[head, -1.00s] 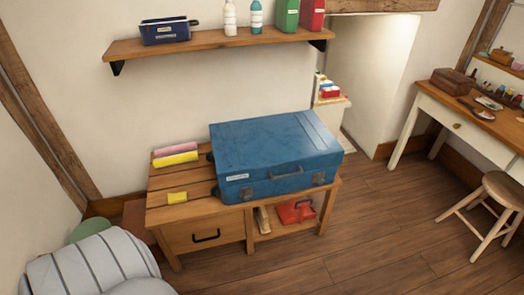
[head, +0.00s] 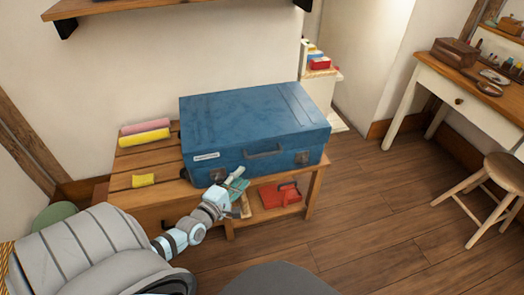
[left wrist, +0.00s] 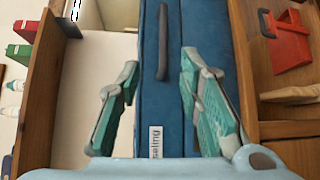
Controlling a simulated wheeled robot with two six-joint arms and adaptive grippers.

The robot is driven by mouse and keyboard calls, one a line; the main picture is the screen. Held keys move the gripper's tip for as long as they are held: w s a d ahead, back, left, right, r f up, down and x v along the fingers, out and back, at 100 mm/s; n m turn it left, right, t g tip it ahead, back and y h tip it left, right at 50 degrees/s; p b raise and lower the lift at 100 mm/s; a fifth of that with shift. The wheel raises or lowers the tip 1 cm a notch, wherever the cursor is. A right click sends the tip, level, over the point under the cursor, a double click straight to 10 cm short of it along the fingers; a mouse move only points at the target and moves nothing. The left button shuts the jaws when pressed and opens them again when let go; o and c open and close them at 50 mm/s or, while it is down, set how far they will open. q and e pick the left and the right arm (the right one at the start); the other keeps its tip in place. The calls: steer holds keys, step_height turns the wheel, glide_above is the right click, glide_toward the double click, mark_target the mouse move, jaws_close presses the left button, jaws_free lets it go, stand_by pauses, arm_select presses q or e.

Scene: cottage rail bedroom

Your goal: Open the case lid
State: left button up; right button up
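The blue case (head: 250,112) lies flat on the wooden bench with its lid shut. Its dark front handle (head: 264,154) and a white label (head: 206,157) face me, and a front latch (head: 302,158) shows at the right. My left gripper (head: 237,178) is just in front of the case's front face, left of the handle, and partly covers the lower front edge. In the left wrist view its green fingers (left wrist: 160,65) are spread wide and empty, with the case front (left wrist: 152,90) between them. My right gripper is not in view.
A red item (head: 280,195) sits on the shelf below. A stool (head: 488,190) and desk stand right. Floor is clear between.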

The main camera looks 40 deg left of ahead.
arm_select(q)
steer(key=b, duration=0.4)
glide_toward(263, 154)
steer(key=w+f, duration=0.2)
steer(key=w, duration=0.3)
steer(key=w+b, duration=0.1)
steer(key=w, duration=0.1)
steer(key=w+a+b, duration=0.1)
steer(key=w+b, duration=0.1)
steer(key=shift+w+a+f, duration=0.1)
steer(key=shift+a+f, duration=0.05)
steer(key=shift+a, duration=0.05)
steer(key=shift+w, duration=0.3)
steer(key=shift+w+a, duration=0.1)
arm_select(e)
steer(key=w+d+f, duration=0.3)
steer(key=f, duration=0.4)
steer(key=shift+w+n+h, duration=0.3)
arm_select(q)
jaws_close()
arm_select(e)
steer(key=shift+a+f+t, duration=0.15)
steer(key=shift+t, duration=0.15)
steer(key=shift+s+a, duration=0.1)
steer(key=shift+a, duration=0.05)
